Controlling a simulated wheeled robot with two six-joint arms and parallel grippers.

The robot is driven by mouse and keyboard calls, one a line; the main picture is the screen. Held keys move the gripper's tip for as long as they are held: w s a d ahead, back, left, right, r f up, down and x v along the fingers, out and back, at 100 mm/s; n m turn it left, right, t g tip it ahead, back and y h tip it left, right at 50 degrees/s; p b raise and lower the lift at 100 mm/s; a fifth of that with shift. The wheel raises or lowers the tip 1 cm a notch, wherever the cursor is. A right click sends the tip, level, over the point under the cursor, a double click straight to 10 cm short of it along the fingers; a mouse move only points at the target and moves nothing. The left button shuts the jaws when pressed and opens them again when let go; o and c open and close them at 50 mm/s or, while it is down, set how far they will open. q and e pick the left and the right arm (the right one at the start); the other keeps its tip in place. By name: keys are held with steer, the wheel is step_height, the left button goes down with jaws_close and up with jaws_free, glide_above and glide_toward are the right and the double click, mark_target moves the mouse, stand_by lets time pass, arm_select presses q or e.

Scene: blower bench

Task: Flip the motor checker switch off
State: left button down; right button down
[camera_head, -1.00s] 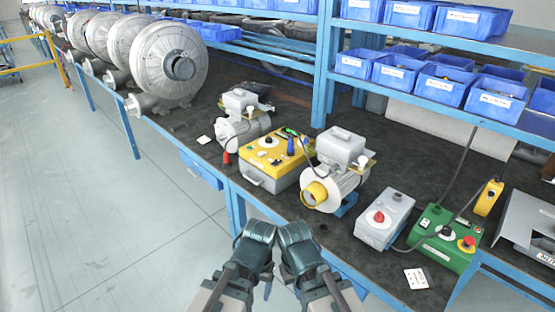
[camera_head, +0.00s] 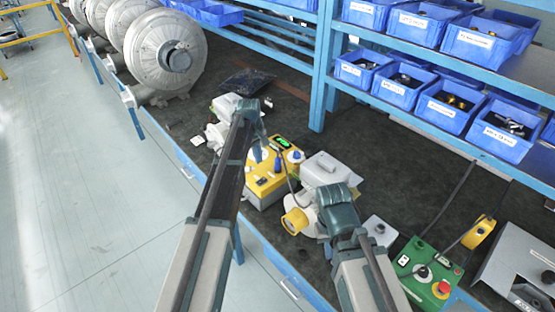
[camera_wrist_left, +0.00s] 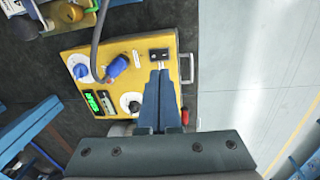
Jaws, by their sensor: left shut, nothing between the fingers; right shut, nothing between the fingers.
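The motor checker is a yellow box (camera_head: 262,190) with a green-lit display, a blue knob and other dials. In the left wrist view its yellow panel (camera_wrist_left: 130,62) shows a small black switch (camera_wrist_left: 158,54) near the edge with the metal handle. My left gripper (camera_head: 258,152) is shut and reaches over the checker. Its fingertips (camera_wrist_left: 160,76) appear right beside the switch; I cannot tell whether they touch. They partly cover the panel, and the lever's position is unclear.
A grey box (camera_head: 380,232) and a green control box (camera_head: 428,268) with a red button stand to the right. A blue plug (camera_wrist_left: 117,66) and its grey cable rise from the checker panel. Large blowers (camera_head: 165,55) stand at the left, blue bins (camera_head: 450,102) on the rack behind.

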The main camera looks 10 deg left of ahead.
mark_target(264, 179)
arm_select(q)
steer(key=shift+w+a+r+n, duration=0.15)
steer(key=shift+w+r, duration=0.1)
steer(key=shift+w, duration=0.35)
steer(key=shift+w+a+r+n, duration=0.1)
steer(key=shift+w+r+n, duration=0.1)
steer(key=shift+w, duration=0.35)
arm_select(e)
steer(key=shift+w+d+r, duration=0.3)
steer(key=shift+w+r, duration=0.05)
steer(key=shift+r, duration=0.05)
